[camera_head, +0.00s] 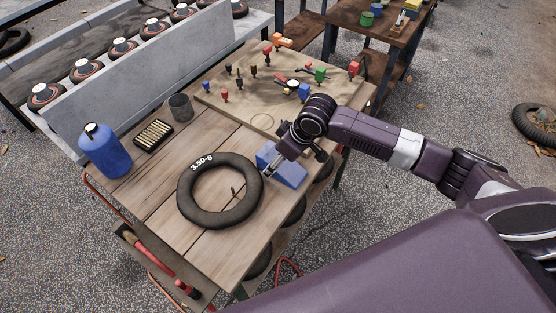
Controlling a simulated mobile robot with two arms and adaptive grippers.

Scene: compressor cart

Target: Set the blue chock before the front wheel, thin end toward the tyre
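The blue chock (291,174) is at the right edge of the wooden workbench, just right of a black tyre marked 3.50-6 (191,199) that lies flat. My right gripper (267,171) comes in from the right and is over the chock, hiding its middle. Its fingertips point down and left, near the chock's side facing the tyre. I cannot tell whether the fingers touch or clasp the chock, or which end is thin. My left gripper is not in view. No upright front wheel of a cart can be made out.
A blue bottle (105,155), a tray of brass-coloured pieces (153,133) and a dark cup (180,107) stand at the left. A board with several coloured parts (235,105) lies at the back. Dark round shapes (296,209) show below the bench's right edge.

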